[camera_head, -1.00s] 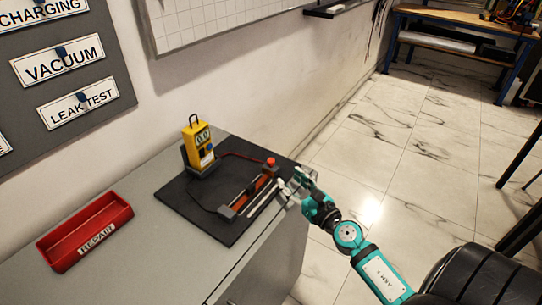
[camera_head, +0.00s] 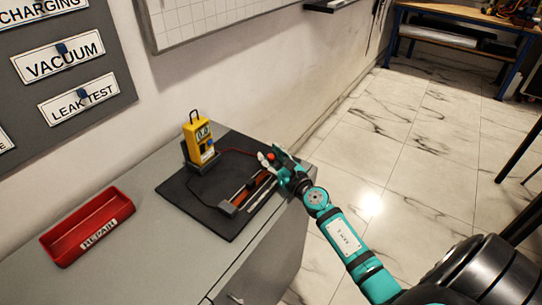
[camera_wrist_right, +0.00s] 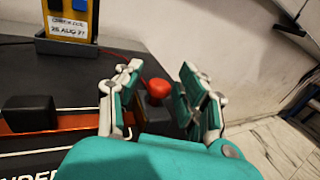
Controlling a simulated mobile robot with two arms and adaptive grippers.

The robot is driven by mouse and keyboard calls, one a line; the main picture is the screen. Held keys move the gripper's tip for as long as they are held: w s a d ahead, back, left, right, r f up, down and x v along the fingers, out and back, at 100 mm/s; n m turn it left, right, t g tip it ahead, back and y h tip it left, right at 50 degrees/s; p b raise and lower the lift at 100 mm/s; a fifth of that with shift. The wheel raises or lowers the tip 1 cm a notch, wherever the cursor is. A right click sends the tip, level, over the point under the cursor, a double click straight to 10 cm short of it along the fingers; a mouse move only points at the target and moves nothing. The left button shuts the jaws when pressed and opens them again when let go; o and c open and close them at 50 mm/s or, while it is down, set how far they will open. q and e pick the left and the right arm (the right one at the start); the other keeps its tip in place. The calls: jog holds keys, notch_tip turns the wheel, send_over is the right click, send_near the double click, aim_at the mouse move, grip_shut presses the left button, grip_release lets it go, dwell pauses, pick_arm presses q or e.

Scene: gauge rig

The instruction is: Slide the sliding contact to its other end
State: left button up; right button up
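The slider device (camera_head: 246,190) lies on a dark mat, with an orange-red body and dark ends. A red round knob (camera_head: 272,156) shows at its far right end. In the right wrist view the knob (camera_wrist_right: 158,88) shows between the spread fingers of my right gripper (camera_wrist_right: 160,92), a little beyond them; I see no grip on it. My right gripper (camera_head: 277,161) is open over that end in the head view. A black block (camera_wrist_right: 30,113) sits on the orange track at the left of the wrist view. Whether knob or block is the sliding contact is unclear. My left gripper is not in view.
A yellow meter (camera_head: 198,138) stands in a dark holder at the mat's back, with a red lead running toward the device. A red REPAIR bin (camera_head: 68,245) is on the grey cabinet top (camera_head: 155,235) at left. The wall is close behind.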

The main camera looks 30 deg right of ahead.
grip_shut()
jog(key=shift+w+f, duration=0.15)
jog(key=shift+f, duration=0.15)
jog(key=shift+w+d+f+b, duration=0.1)
jog(key=shift+w+d+b, duration=0.05)
jog(key=shift+d+b, duration=0.25)
jog(key=shift+w+d+b, duration=0.25)
jog(key=shift+d+b, duration=0.05)
jog(key=shift+d, duration=0.25)
jog(key=shift+w+d+b, duration=0.25)
jog(key=shift+d+b, duration=0.05)
jog(key=shift+d, duration=0.25)
jog(key=shift+w+d, duration=0.1)
jog(key=shift+d, duration=0.25)
jog(key=shift+o, duration=1)
grip_release()
jog(key=shift+s+d+r, duration=0.3)
jog(key=shift+d, duration=0.1)
